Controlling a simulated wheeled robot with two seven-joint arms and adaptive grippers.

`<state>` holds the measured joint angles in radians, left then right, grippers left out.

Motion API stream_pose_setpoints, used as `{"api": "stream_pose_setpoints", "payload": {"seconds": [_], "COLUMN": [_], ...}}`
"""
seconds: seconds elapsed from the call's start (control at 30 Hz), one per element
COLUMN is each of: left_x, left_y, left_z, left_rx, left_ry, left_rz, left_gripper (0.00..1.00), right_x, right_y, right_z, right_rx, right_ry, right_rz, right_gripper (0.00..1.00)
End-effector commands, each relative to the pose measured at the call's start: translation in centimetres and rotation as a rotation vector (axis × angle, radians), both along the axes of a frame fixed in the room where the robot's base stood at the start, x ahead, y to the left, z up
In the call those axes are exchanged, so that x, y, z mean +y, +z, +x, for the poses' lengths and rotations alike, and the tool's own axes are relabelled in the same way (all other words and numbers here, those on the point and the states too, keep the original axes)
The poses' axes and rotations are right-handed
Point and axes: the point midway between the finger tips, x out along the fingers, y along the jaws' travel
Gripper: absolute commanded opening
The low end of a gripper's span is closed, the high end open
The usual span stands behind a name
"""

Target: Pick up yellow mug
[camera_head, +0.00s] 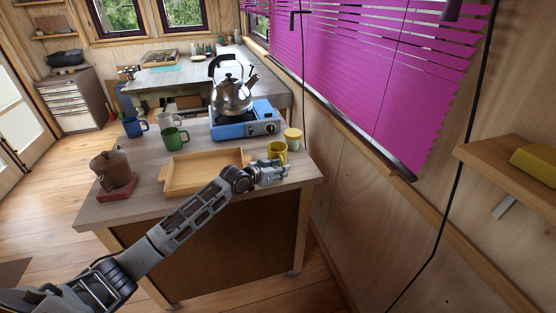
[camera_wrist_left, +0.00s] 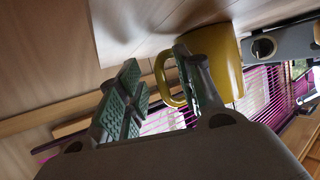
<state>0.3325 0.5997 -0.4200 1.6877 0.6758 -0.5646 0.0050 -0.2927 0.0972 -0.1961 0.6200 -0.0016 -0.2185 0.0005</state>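The yellow mug (camera_head: 278,149) stands upright near the right edge of the wooden table. In the left wrist view the yellow mug (camera_wrist_left: 229,62) appears tilted, its handle between the two fingers. My left gripper (camera_head: 284,168) is right at the near side of the mug. In the wrist view the left gripper (camera_wrist_left: 160,88) is open, with its green-padded fingers apart. One finger overlaps the mug near its handle; whether it touches cannot be told. My right gripper is not in view.
A wooden tray (camera_head: 168,190) lies left of the mug under my forearm. A blue stove (camera_head: 228,129) with a kettle (camera_head: 232,98) is behind. Green mug (camera_head: 174,138), white mug, blue mug and brown pot (camera_head: 110,168) stand left.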

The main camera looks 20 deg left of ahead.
Motion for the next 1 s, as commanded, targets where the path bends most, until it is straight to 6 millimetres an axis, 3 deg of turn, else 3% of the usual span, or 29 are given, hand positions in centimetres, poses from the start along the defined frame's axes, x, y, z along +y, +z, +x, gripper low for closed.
{"api": "stream_pose_setpoints", "payload": {"seconds": [0.17, 0.43, 1.0], "left_x": [0.01, 0.02, 0.04], "left_y": [0.00, 0.01, 0.53], "left_z": [0.00, -0.01, 0.04], "left_rx": [0.000, 0.000, -0.003], "left_ry": [0.000, 0.000, 0.001], "left_rz": [0.000, 0.000, 0.000], "left_gripper": [0.33, 0.00, 0.00], "right_x": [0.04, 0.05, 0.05], "right_y": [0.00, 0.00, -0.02], "right_z": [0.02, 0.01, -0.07], "right_rx": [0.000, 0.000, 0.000], "right_ry": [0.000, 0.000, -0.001], "right_rz": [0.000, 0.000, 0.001], "right_gripper": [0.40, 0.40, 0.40]}}
